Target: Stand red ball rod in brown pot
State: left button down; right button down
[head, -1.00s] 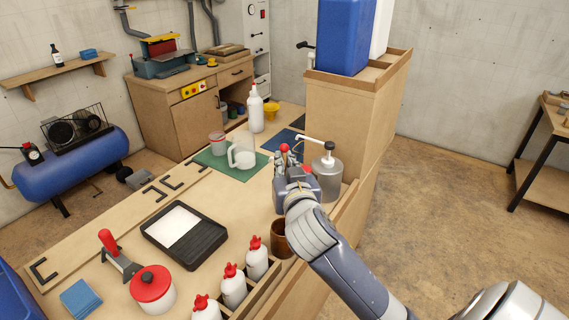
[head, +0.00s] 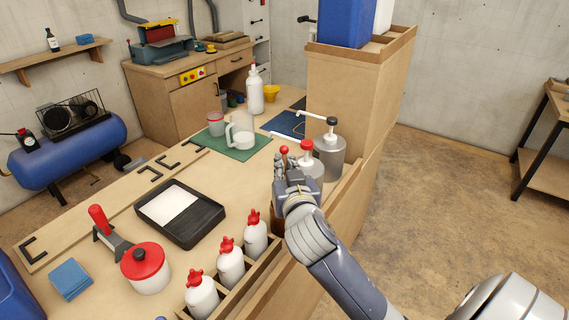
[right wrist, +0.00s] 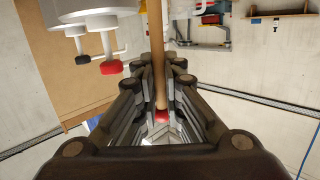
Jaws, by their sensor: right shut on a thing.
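My right gripper (head: 291,184) is shut on the red ball rod (right wrist: 157,55). In the head view, the rod's red ball (head: 284,150) shows just above the fingers. The right wrist view shows the thin wooden rod between the fingers, with its red ball (right wrist: 162,116) at the lower end in that picture. The brown pot (head: 276,217) is mostly hidden behind my gripper and wrist. Only a strip of its side shows, below the gripper. I cannot tell whether the rod's lower end is inside the pot. My left gripper is not in view.
A red-topped pump can (head: 312,168) and a black-topped one (head: 331,155) stand close behind the gripper, by the tall cabinet. White red-capped bottles (head: 230,266) stand in a wooden rack in front. A black tray (head: 205,225) lies to the left.

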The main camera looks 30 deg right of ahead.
jog(key=shift+f, duration=0.35)
jog(key=c, duration=1.6)
grip_release()
jog(key=shift+c, duration=0.2)
notch_tip(320, 180, up, 10)
